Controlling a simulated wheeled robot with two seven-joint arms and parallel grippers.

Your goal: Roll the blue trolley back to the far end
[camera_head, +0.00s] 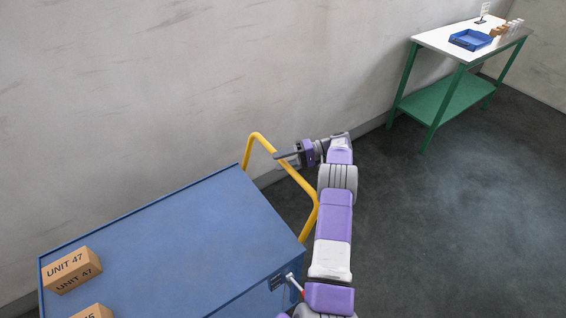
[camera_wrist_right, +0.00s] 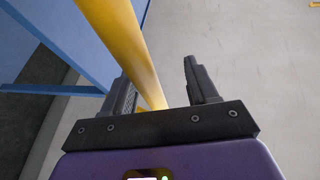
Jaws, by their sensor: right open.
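The blue trolley (camera_head: 185,240) stands at the lower left in the head view, with its flat blue top showing. Its yellow push handle (camera_head: 307,187) rises at the right end. My right gripper (camera_head: 282,155) is at the upper part of the handle. In the right wrist view, the yellow bar (camera_wrist_right: 125,45) runs down between the two fingers of the right gripper (camera_wrist_right: 165,85). The fingers are open, one on each side of the bar, with a gap to the right finger. The blue trolley side (camera_wrist_right: 60,30) shows at the upper left there. My left gripper is not in view.
A box marked UNIT 47 (camera_head: 70,270) and part of a second box (camera_head: 93,311) sit on the trolley. A green-legged table (camera_head: 425,42) with a blue tray (camera_head: 470,40) stands at the upper right. A wall runs behind the trolley. The dark floor (camera_head: 460,220) at right is clear.

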